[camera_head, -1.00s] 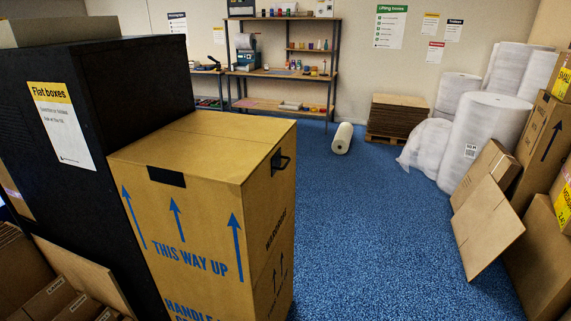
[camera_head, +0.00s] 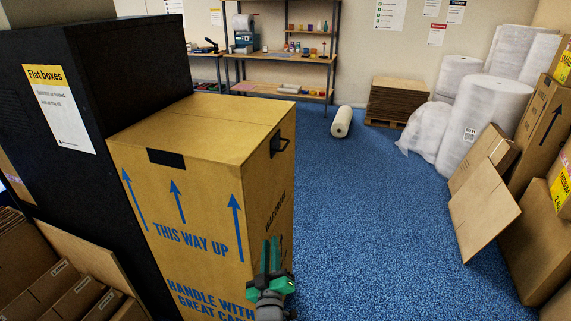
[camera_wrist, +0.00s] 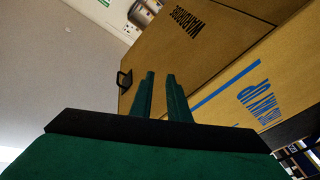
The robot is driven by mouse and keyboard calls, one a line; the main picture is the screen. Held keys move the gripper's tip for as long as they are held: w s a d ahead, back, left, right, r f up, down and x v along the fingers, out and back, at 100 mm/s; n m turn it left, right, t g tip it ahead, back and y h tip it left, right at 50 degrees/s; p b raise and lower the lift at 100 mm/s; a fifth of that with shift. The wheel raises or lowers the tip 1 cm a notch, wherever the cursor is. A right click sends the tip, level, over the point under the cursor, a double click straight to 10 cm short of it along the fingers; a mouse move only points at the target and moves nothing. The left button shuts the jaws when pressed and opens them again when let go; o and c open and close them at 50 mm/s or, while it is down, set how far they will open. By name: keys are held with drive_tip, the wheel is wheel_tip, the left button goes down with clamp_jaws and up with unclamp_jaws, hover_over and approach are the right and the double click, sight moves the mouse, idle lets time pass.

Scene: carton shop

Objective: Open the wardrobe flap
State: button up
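The tall brown wardrobe carton (camera_head: 190,215) stands against the black unit, with its top closed flat. Its front has blue arrows, "THIS WAY UP" lettering and a dark patch (camera_head: 166,157) at the upper edge. My gripper (camera_head: 271,250) is low in front of the carton's right front corner, below the handle. In the wrist view its two green fingers (camera_wrist: 161,97) are a little apart with nothing between them.
The black unit (camera_head: 130,75) with a "Flat boxes" sign is at the left, with flat cartons below it. Blue floor is clear to the right. Wrapped rolls (camera_head: 484,118) and cartons (camera_head: 538,215) line the right side. A small white roll (camera_head: 341,122) lies farther back.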

drive_tip(key=w+d+r+n, duration=0.2)
drive_tip(key=w+r, duration=0.7)
drive_tip(key=n+t, duration=0.1)
drive_tip(key=n, duration=0.2)
approach(285, 146)
drive_tip(key=w, duration=0.1)
drive_tip(key=shift+h, duration=0.3)
drive_tip(key=w, duration=0.3)
drive_tip(key=w+r, duration=0.1)
drive_tip(key=w, duration=0.5)
drive_tip(key=shift+w+a+r, duration=0.1)
drive_tip(key=shift+w+r, duration=0.1)
drive_tip(key=shift+w, duration=0.1)
clamp_jaws()
